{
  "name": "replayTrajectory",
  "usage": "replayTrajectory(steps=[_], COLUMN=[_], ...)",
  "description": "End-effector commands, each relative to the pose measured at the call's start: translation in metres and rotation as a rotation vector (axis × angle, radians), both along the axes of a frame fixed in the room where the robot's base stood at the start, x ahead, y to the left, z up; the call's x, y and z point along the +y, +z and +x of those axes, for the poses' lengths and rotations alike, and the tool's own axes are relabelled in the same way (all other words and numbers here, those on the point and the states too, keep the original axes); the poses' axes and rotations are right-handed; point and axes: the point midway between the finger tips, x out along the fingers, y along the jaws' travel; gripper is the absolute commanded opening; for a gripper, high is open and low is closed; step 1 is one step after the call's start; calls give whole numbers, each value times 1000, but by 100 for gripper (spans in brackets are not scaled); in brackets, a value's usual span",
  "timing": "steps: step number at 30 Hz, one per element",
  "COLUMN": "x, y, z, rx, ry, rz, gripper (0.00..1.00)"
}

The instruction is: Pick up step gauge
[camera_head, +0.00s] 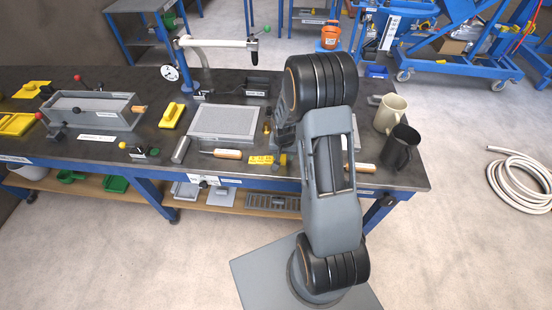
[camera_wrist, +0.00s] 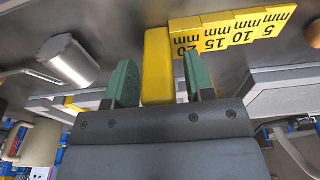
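The step gauge is yellow with black marks of 20, 15, 10 and 5 mm. It lies on the workbench near the front edge in the head view (camera_head: 262,160), just left of my arm. In the wrist view its stepped part (camera_wrist: 232,34) is at the top right and its plain yellow end block (camera_wrist: 158,65) is in the middle. My gripper (camera_wrist: 160,82) has green fingertips, one on each side of that end block. The fingers are open, with a gap at the right finger and a very narrow one at the left.
On the bench (camera_head: 90,165) a wooden-handled tool (camera_head: 228,154) and a metal cylinder (camera_head: 180,150) lie left of the gauge. A grey plate (camera_head: 224,122) lies behind. A beige mug (camera_head: 389,113) and a black mug (camera_head: 400,147) stand at the right end.

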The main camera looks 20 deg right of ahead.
Motion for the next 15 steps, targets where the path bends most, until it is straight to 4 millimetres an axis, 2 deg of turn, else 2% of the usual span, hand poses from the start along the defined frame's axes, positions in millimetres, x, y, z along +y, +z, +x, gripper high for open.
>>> replayTrajectory(steps=[2,13,15], x=[0,0,0], y=[0,0,1], z=[0,0,0], rx=[0,0,0], ry=[0,0,0], rz=[0,0,0], gripper=[41,6,4])
